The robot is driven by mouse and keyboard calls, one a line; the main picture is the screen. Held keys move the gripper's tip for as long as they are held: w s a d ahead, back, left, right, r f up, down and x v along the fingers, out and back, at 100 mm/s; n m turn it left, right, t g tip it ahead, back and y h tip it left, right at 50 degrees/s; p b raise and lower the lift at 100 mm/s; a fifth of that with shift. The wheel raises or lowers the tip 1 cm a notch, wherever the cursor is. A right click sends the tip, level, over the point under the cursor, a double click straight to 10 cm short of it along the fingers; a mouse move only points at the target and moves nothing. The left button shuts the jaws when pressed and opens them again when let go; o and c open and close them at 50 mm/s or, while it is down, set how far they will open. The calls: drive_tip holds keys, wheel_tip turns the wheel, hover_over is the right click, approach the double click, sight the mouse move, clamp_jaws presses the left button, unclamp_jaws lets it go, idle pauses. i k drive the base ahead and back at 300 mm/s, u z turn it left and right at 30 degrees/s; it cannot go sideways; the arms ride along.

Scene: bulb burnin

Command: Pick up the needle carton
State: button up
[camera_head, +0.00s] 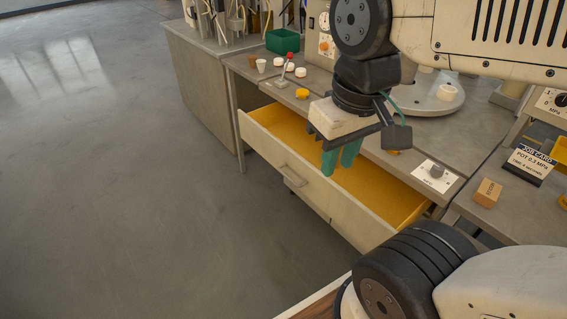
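A small tan-orange carton (487,192) with dark print lies on the grey bench top at the right; the print is too small to read. It is the only small carton that I can make out, so I take it for the needle carton. My gripper (341,164) points down over the open drawer, well to the left of the carton. Its two green fingers look slightly apart, with nothing visible between them.
The open drawer (283,127) has a yellow inside and juts out below the bench. A job card (531,164) stands behind the carton, and a white knob panel (436,176) is to its left. A green bin (283,41) stands further back. Grey floor at left is clear.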

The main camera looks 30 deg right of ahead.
sight(487, 193)
drive_tip(key=z, duration=1.95)
drive_tip(key=k, duration=0.5)
drive_tip(key=z, duration=2.9)
drive_tip(key=k, duration=1.05)
drive_tip(key=u, duration=1.1)
